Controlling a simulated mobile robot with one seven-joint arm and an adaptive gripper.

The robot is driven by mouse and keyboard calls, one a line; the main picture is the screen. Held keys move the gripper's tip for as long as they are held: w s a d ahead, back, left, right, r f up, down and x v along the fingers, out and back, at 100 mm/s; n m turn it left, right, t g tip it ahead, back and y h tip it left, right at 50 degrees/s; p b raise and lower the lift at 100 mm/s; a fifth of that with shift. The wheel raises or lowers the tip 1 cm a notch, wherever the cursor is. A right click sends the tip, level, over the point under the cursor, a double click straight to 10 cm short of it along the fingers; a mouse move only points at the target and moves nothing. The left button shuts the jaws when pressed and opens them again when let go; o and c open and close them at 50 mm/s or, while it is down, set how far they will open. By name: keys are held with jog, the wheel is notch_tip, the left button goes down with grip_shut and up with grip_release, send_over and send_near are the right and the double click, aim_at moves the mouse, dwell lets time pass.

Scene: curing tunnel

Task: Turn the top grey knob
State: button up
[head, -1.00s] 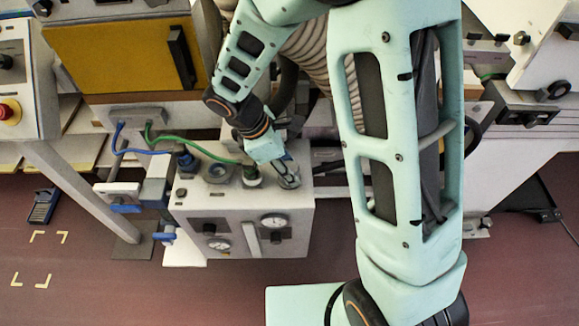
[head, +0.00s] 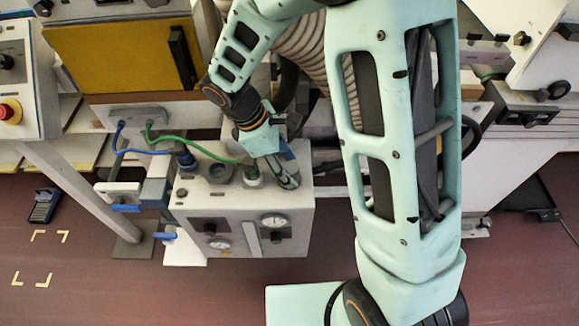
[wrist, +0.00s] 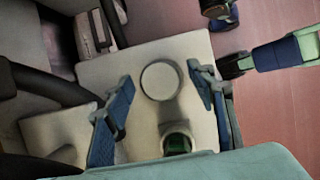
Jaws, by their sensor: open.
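The grey knob (wrist: 160,80) is a pale round disc on top of the light grey control box (wrist: 100,72). In the wrist view it lies between the two blue-padded fingers of my gripper (head: 287,174), with a gap on either side. My gripper is open and points down at the right end of the box top. In the head view the fingers partly cover the knob (head: 292,184). I cannot tell how far above the box the fingertips are.
A dark round fitting (head: 217,172) and a blue plug (head: 186,160) stand further left. A corrugated hose (head: 310,55) is behind.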

jog(key=v, duration=1.1)
